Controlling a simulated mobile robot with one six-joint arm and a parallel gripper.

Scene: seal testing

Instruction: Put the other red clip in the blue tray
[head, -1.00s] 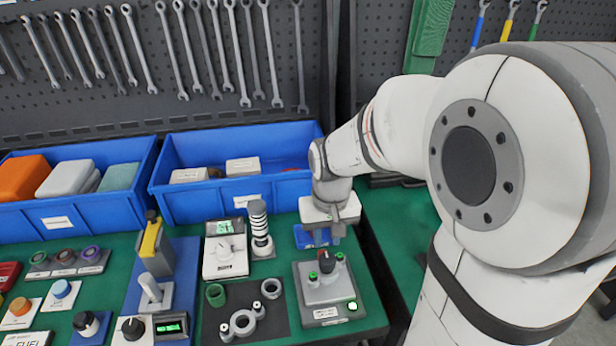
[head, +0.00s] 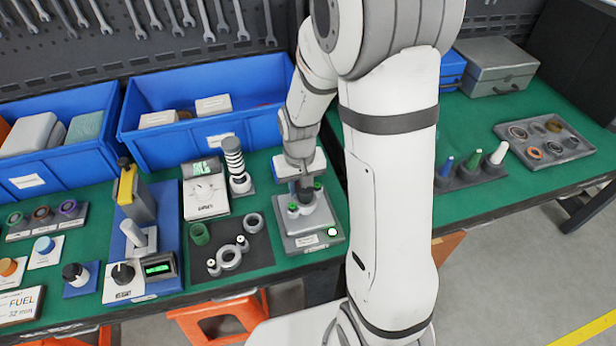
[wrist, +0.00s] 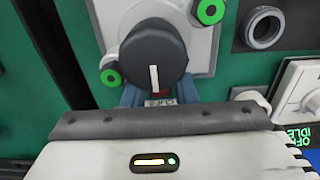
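My gripper (head: 303,192) is low over the grey seal-test unit (head: 312,228) in the head view. In the wrist view its two blue-grey fingers (wrist: 160,92) stand apart below the unit's black knob (wrist: 152,52). A small bit of red (wrist: 161,90) shows between the fingers, beneath the knob. It may be the red clip, but most of it is hidden. I see no firm contact between the fingers and it. The small blue tray is not visible now; my gripper and arm cover the area behind the unit.
Green-ringed posts (wrist: 210,10) flank the knob. A dark mat with grey rings (head: 230,258) and a white meter (head: 206,193) lie to the left. Large blue bins (head: 205,145) stand behind. A second green bench (head: 470,205) is at right, beyond a gap.

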